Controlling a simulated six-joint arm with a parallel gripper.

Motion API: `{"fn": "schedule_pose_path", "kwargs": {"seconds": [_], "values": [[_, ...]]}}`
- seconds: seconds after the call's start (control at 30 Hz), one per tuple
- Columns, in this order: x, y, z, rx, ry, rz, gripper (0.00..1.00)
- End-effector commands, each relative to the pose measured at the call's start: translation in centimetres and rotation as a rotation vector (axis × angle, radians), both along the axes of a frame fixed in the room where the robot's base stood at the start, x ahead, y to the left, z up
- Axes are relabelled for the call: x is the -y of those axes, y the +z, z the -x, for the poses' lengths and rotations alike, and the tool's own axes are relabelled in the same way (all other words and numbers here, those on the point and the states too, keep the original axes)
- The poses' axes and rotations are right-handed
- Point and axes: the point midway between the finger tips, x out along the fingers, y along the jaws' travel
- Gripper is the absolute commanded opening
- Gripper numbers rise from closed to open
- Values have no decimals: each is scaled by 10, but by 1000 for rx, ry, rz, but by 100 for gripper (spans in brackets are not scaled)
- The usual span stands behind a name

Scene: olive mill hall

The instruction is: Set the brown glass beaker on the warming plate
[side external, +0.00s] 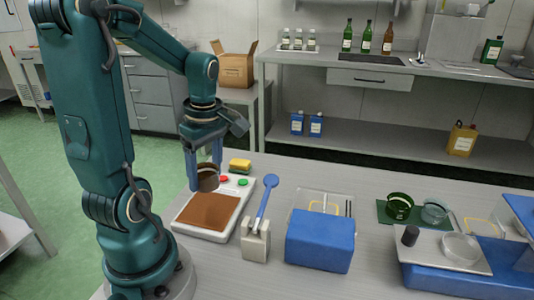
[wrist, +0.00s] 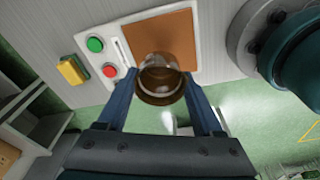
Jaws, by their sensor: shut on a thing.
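The brown glass beaker (side external: 208,178) is held upright between the blue fingers of my gripper (side external: 205,172). In the wrist view the beaker (wrist: 160,82) sits between the fingertips of my gripper (wrist: 160,92), its open top facing the camera. The warming plate (side external: 207,211) is a white unit with a brown square top and red and green buttons. It also shows in the wrist view (wrist: 172,38). In the side view the beaker appears above the plate's back part, near the buttons; in the wrist view it overlaps the edge of the brown square. The exact height gap is hard to tell.
A yellow sponge (side external: 240,166) lies behind the plate. To the right are a holder (side external: 256,240) with a blue spoon, a blue box (side external: 320,240), a green mat (side external: 385,213) with a green beaker (side external: 399,207) and clear dish, and a blue-based scale (side external: 450,282).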

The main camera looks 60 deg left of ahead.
Motion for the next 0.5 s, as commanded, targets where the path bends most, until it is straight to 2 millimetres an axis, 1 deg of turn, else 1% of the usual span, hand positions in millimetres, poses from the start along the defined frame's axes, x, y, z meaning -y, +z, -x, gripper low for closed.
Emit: {"fn": "schedule_pose_path", "kwargs": {"seconds": [0.17,0.5], "values": [[2,-8,4,-3,18,2,0],[2,-42,4,-5,15,2,0]]}}
